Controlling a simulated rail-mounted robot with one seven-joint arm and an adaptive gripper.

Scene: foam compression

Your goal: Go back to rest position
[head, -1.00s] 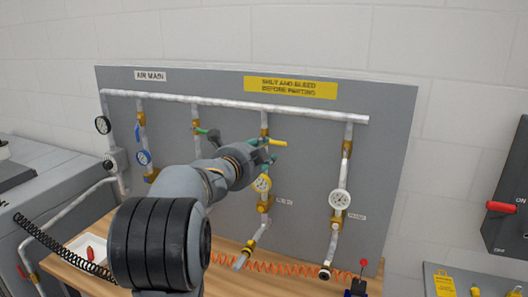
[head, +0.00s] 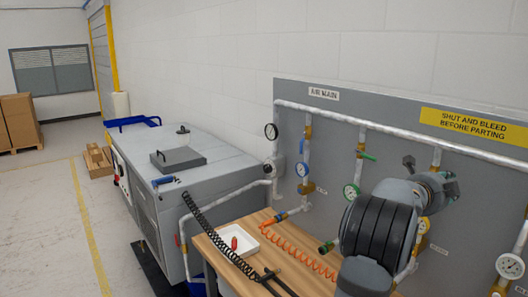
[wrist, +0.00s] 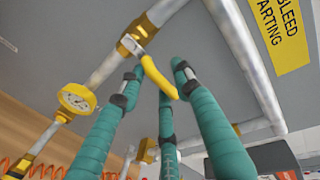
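My gripper (head: 452,189) is at the grey pipe panel (head: 330,137), partly hidden behind my arm in the head view. In the wrist view, its teal fingers (wrist: 160,84) are spread apart with nothing clamped between them. A yellow valve handle (wrist: 157,77) shows between the fingertips, very close to them; I cannot tell whether any finger touches it. The handle is hidden behind my arm in the head view. A yellow gauge (wrist: 76,98) is on the same pipe, left of the fingers.
The panel carries other drops with a blue gauge (head: 302,170), green gauge (head: 351,191) and white gauge (head: 510,266). Below are a wooden bench (head: 215,225), white tray (head: 238,244), black coiled hose (head: 215,230) and orange coiled hose (head: 300,250). A grey machine (head: 195,170) stands left.

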